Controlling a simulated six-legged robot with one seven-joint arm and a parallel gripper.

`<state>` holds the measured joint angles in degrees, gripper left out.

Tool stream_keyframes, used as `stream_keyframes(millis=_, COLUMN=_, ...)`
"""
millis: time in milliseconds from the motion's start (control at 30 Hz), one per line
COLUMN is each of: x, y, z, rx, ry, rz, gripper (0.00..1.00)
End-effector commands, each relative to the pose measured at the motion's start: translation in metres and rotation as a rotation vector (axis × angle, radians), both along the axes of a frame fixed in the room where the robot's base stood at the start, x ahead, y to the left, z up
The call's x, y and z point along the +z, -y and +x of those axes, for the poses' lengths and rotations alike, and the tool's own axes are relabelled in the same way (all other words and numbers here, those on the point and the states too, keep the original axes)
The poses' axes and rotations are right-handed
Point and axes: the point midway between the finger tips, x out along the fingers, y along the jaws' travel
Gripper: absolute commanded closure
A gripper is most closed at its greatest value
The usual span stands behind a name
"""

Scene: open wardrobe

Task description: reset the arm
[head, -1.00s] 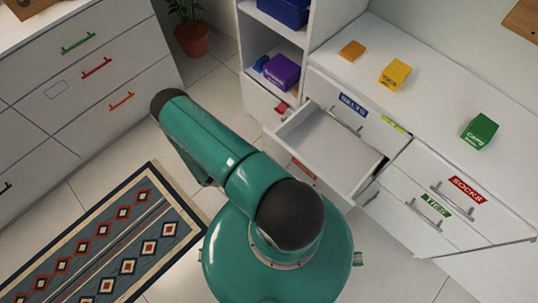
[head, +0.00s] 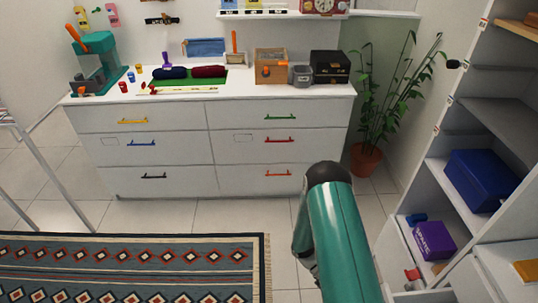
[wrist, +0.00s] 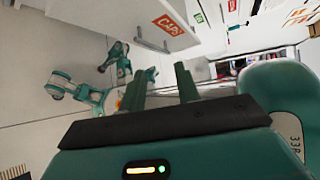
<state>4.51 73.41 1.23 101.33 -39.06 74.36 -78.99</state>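My teal arm shows in the head view, rising from the bottom edge right of centre, with a dark rounded joint at its top. My gripper is out of the head view. In the wrist view my gripper (wrist: 160,88) has two dark green fingers standing apart with a gap between them. It is open, and nothing shows between the fingers. Pale floor and my own teal legs lie beyond it.
A white dresser (head: 210,185) with closed drawers stands ahead, its top crowded. A plant (head: 367,155) stands beside it. Open shelves at right hold a blue box (head: 480,180) and purple box (head: 433,238). A patterned rug (head: 130,268) covers the left floor.

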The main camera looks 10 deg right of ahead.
Motion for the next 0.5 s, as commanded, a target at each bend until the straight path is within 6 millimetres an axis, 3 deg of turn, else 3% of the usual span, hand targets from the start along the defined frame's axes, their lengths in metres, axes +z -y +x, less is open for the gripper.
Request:
stream_keyframes(millis=33, x=0.019, y=-0.003, z=0.013, rx=-0.027, ry=0.069, rz=-0.022, gripper=0.68)
stream_keyframes(millis=200, x=0.074, y=-0.013, z=0.043, rx=-0.133, ry=0.278, rz=-0.094, gripper=0.68)
stream_keyframes(millis=500, x=0.173, y=-0.033, z=0.075, rx=-0.348, ry=0.634, rz=-0.196, gripper=0.68)
